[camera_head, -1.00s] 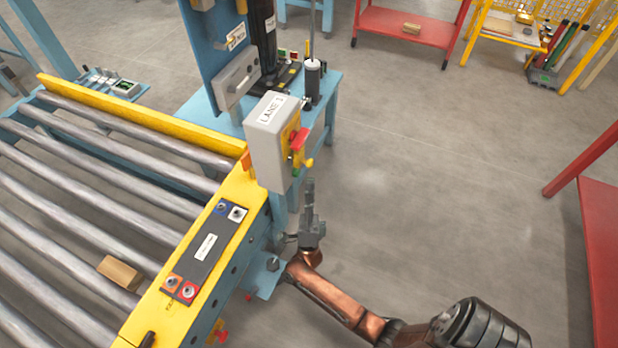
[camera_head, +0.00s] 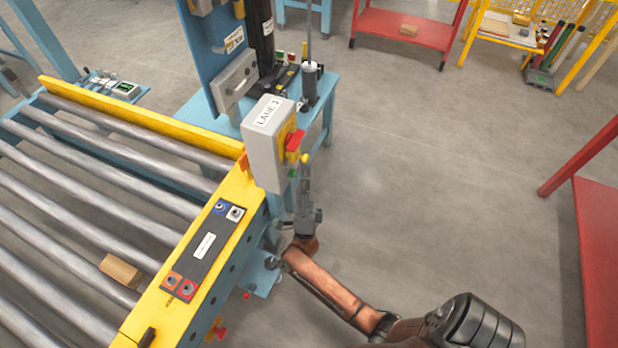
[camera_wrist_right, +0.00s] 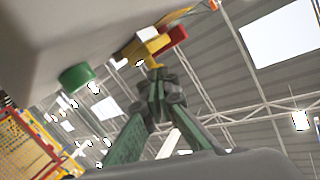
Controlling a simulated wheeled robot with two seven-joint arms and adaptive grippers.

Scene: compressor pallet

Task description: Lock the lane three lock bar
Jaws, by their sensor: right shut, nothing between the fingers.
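The grey LANE 3 box (camera_head: 268,130) stands at the corner of the roller conveyor. Its right face carries a yellow and red lock part (camera_head: 294,141), with a small yellow knob (camera_head: 303,158) at its lower end. My right gripper (camera_head: 305,172) is shut and empty, pointing up just below the knob. In the right wrist view the closed fingertips (camera_wrist_right: 154,76) are at the yellow piece, touching or nearly so. The red block (camera_wrist_right: 172,40) is just above, and a green button (camera_wrist_right: 76,77) is to the left on the box underside. My left gripper is not in view.
The conveyor's yellow rail (camera_head: 190,270) carries a dark button panel (camera_head: 205,245). A blue workbench (camera_head: 325,90) stands behind the box, and a red table (camera_head: 597,250) is at the right. The floor between is clear.

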